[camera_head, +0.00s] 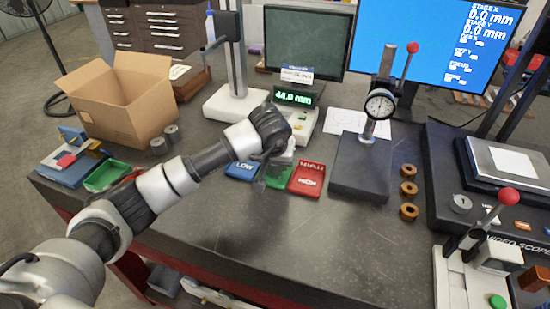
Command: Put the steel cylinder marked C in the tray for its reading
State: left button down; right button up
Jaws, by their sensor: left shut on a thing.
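My left gripper (272,168) points down over the row of trays, in front of the gauge with the green display. It is shut on what looks like a steel cylinder, mostly hidden by the fingers; no letter shows. The blue tray marked LOW (241,171) is just left of it. A green tray (279,178) is beneath and behind the fingers, partly hidden. The red tray marked HIGH (306,183) is to the right. The green display (293,97) seems to read 44.0 mm; its first digit is unclear. Two grey cylinders (158,146) (172,134) stand beside the cardboard box.
The open cardboard box (118,101) stands at the back left, near a green bin (106,176). A dial gauge stand (362,167) is right of the trays, beside several copper rings (408,189). A video scope (478,215) fills the right. The front middle of the bench is clear.

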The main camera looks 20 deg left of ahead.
pick_arm(q)
jog(key=shift+f, duration=0.1)
jog(key=shift+f, duration=0.1)
jog(key=shift+f+b, duration=0.15)
jog(key=shift+b, duration=0.15)
jog(key=c, duration=0.8)
grip_release()
jog(key=shift+o, duration=0.9)
